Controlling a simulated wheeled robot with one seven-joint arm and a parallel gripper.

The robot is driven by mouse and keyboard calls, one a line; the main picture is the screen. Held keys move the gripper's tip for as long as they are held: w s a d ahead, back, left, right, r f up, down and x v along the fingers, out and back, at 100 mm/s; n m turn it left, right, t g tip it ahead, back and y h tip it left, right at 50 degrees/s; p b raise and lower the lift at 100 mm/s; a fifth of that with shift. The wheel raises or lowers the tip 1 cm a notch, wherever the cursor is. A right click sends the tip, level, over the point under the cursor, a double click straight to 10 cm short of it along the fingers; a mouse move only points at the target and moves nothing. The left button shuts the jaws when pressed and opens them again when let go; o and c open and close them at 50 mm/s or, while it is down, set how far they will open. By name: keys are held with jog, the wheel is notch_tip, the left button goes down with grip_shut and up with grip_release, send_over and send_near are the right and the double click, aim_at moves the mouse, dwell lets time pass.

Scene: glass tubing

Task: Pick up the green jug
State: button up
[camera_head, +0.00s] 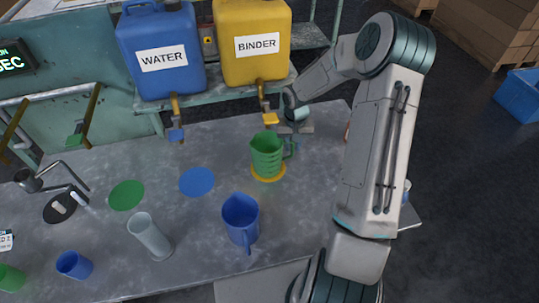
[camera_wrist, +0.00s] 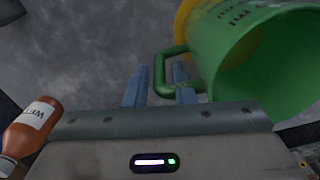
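The green jug (camera_head: 266,155) stands upright on a yellow disc (camera_head: 268,175) on the table, with its handle toward my gripper on the right. In the wrist view the jug (camera_wrist: 262,60) fills the upper right, and its handle (camera_wrist: 161,74) lies between my gripper's two fingers (camera_wrist: 160,82). The right finger is inside the handle loop and the left finger is outside it. A small gap shows on either side of the handle, so the fingers look open around it. In the head view my wrist hides most of the fingers.
A blue jug (camera_head: 240,218) and a clear cylinder (camera_head: 149,236) stand in front. The blue WATER tank (camera_head: 162,80) and yellow BINDER tank (camera_head: 252,65) are behind, with taps over the table's rear. An orange labelled bottle (camera_wrist: 32,128) is left of my gripper in the wrist view.

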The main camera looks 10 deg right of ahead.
jog(key=shift+f, duration=0.9)
grip_shut()
jog(key=shift+r, duration=0.1)
